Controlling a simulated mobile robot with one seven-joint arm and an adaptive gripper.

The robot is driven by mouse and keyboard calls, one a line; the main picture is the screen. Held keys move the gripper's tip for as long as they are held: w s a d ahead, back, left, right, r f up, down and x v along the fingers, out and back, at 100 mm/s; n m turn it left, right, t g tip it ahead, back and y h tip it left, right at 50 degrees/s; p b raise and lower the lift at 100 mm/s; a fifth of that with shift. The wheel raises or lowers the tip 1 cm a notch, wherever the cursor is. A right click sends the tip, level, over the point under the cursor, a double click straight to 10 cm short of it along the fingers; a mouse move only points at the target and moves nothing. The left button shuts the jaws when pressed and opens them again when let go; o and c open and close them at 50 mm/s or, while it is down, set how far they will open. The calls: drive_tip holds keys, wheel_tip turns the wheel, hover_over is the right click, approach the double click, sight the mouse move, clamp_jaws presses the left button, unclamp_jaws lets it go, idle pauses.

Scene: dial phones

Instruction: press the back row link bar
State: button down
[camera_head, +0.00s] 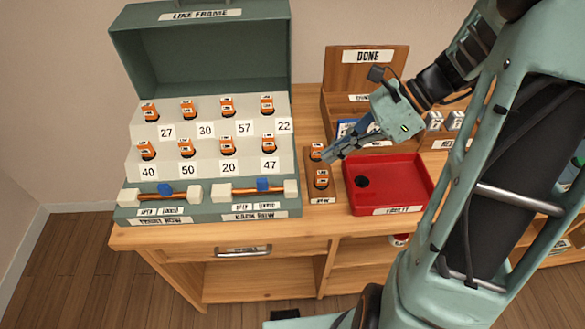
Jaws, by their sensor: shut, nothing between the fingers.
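The line frame (200,65) is a green case with an open lid on the wooden table. Along its front edge lie two copper-coloured bars between white end blocks, each with a blue knob. The back row link bar (240,191) is the right one, above the "BACK ROW" label (255,216). The front row link bar (180,196) is the left one. My gripper (328,156) is shut and empty, to the right of the frame. It is by the small wooden "NEW" holder (318,198), up and to the right of the back row bar, apart from it.
Orange plugs stand in two rows on the frame's steps (208,150), with numbered cards. A red tray (390,190) lies right of the holder. A wooden "DONE" rack (338,75) stands behind. My arm covers the right side.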

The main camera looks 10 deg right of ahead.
sight(257, 180)
drive_tip(key=b+x, duration=0.1)
drive_tip(key=x, duration=0.8)
drive_tip(key=shift+s+a+f, duration=0.1)
drive_tip(key=shift+a+f, duration=0.1)
drive_tip(key=shift+f, duration=0.05)
drive_tip(key=a, duration=0.3)
drive_tip(key=shift+a, duration=0.6)
drive_tip(key=a, duration=0.4)
drive_tip(key=shift+w+a, duration=0.2)
drive_tip(key=shift+a, duration=0.1)
